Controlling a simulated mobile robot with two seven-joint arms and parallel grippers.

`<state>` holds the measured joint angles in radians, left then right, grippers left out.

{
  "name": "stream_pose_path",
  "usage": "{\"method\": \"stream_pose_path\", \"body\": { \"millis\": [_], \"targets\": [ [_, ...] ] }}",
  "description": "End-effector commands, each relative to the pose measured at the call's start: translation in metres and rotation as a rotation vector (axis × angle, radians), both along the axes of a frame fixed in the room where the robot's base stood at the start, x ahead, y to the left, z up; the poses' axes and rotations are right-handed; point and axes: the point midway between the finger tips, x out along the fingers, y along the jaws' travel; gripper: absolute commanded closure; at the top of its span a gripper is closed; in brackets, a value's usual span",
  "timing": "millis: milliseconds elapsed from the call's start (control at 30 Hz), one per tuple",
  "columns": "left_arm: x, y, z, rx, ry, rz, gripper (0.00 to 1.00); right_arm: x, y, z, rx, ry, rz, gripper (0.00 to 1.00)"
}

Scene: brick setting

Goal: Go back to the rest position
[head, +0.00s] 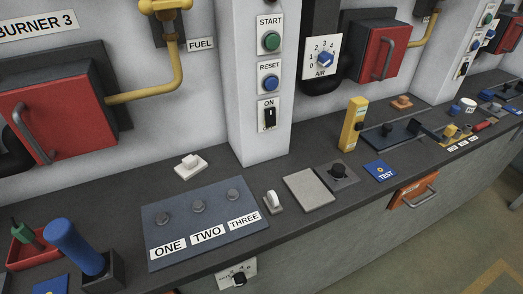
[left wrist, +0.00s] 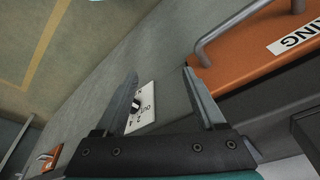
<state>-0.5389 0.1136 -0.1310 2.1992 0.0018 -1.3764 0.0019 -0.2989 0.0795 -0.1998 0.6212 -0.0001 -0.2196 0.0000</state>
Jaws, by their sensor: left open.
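My left gripper (left wrist: 160,73) shows in the left wrist view with its two dark fingers spread apart and nothing between them. Beyond the fingers is the grey front of the counter (left wrist: 165,50). A white plate with a black rotary knob (left wrist: 145,100) is on that front, partly behind the left finger. An orange drawer front (left wrist: 265,55) with a grey handle is to the right of the fingers. Neither gripper shows in the head view, and my right gripper is not seen.
The head view shows a dark counter (head: 335,215) with a blue-grey ONE TWO THREE panel (head: 190,198), a blue cylinder (head: 75,246), a red tray (head: 28,255) and a yellow upright block (head: 352,125). Red burner doors (head: 58,118) are on the wall. Open floor (head: 450,260) is at the lower right.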

Motion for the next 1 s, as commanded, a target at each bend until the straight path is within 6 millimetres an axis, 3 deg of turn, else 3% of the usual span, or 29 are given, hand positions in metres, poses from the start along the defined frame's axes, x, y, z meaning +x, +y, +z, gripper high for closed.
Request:
{"method": "stream_pose_path", "body": {
  "millis": [267,467,700,1000],
  "targets": [
    [-0.007,0.0,-0.085,0.005,0.041,-0.009,0.28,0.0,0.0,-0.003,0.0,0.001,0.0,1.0],
    [-0.026,0.002,-0.146,0.007,0.071,-0.014,0.28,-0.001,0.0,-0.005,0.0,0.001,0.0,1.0],
    [-0.068,0.008,-0.218,0.012,0.112,-0.024,0.28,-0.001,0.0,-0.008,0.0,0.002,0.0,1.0],
    [-0.14,0.02,-0.281,0.02,0.16,-0.035,0.28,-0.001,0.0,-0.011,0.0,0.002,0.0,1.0]
  ]
}}
